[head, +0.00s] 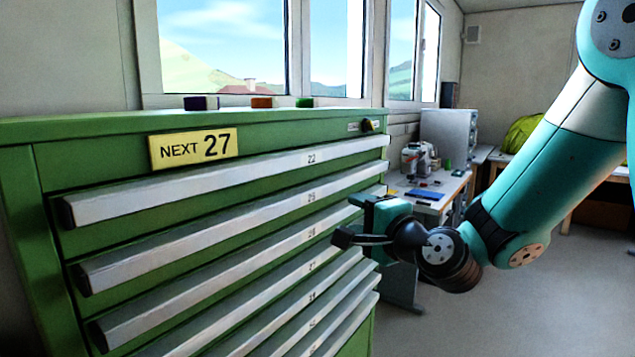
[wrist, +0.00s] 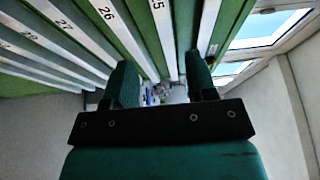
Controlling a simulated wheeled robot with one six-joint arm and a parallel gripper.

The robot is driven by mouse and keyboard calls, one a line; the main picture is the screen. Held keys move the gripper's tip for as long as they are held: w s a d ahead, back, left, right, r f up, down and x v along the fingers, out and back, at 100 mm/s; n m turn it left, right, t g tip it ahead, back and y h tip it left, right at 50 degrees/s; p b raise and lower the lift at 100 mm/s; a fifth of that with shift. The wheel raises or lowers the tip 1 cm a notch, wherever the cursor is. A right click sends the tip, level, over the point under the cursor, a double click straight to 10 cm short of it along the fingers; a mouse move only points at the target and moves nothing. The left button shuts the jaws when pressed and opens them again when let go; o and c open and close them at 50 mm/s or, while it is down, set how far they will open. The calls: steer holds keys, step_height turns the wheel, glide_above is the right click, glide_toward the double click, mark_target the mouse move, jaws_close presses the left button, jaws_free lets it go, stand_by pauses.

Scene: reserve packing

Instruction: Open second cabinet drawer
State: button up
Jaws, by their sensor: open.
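The green cabinet (head: 20,190) stands at left in the head view, its several drawers looking shut. Each drawer has a pale full-width handle bar with a number. The second drawer's handle (head: 200,238) is the second bar down. In the wrist view its bar, marked 25 (wrist: 163,30), shows between the finger lines. My gripper (head: 352,220) is open and empty at the right end of the cabinet front, around second- to third-bar height. Its two fingers also show spread in the wrist view (wrist: 160,82). I cannot tell whether they touch the bar.
A yellow sign reading NEXT 27 (head: 193,149) is on the cabinet above the top drawer's bar (head: 230,175). Small coloured blocks (head: 262,102) lie on the cabinet top. A workbench (head: 440,185) with equipment stands behind. Floor (head: 530,310) at right is clear.

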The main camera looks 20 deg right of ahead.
mark_target(317, 196)
steer(key=p+x, duration=0.5)
steer(key=x, duration=0.1)
steer(key=p+x, duration=0.6)
steer(key=x, duration=0.1)
steer(key=shift+a+r, duration=0.1)
steer(key=shift+r, duration=0.1)
steer(key=shift+w+a+f+p, duration=0.15)
steer(key=shift+w+f+p, duration=0.1)
steer(key=shift+w+p, duration=0.35)
steer(key=shift+w, duration=0.1)
jaws_close()
